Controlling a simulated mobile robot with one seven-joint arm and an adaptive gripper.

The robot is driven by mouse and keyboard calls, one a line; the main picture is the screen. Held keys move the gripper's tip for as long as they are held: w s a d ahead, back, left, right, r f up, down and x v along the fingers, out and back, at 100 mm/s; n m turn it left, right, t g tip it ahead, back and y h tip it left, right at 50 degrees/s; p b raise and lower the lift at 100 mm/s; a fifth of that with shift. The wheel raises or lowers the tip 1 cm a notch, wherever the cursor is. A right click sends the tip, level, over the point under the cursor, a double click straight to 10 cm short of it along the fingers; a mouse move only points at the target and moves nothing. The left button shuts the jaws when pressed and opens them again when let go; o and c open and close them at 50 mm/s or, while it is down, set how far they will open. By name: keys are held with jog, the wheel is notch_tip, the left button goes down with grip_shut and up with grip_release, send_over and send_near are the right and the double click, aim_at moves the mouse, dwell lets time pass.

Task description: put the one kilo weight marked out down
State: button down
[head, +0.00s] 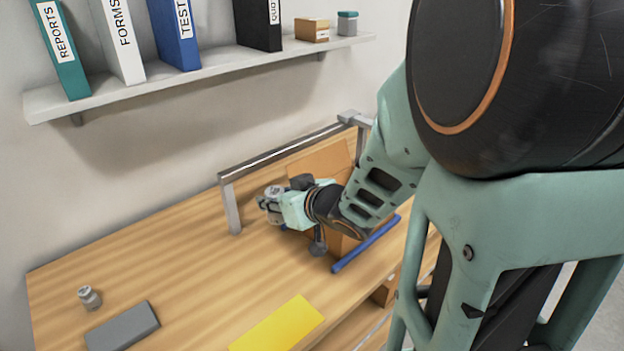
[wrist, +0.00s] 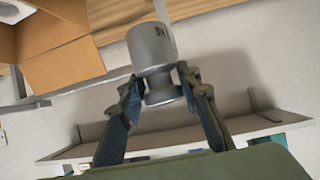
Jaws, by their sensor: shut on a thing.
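My gripper (wrist: 160,92) is shut on a grey metal weight (wrist: 152,48), with one finger at each side of its narrow neck. Dark letters that look like "BA" show at the weight's right edge; the rest of the marking is turned away. In the head view my gripper (head: 270,204) is above the wooden table (head: 190,265), near the metal rail, and the held weight is small and partly hidden there. Another small grey weight (head: 89,298) stands upright at the table's left front; its marking is too small to read.
A metal rail (head: 285,152) stands along the back, with an open cardboard box (head: 335,158) behind my gripper. A grey block (head: 122,327), a yellow mat (head: 277,325) and a blue bar (head: 366,243) lie on the table. A wall shelf (head: 200,80) holds binders. The table's left-middle is clear.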

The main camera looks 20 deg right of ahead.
notch_tip(320, 180, up, 4)
jog(key=p, duration=0.3)
jog(key=shift+a+r, duration=0.1)
jog(key=shift+r, duration=0.1)
jog(key=shift+w+f, duration=0.1)
jog(key=shift+f, duration=0.1)
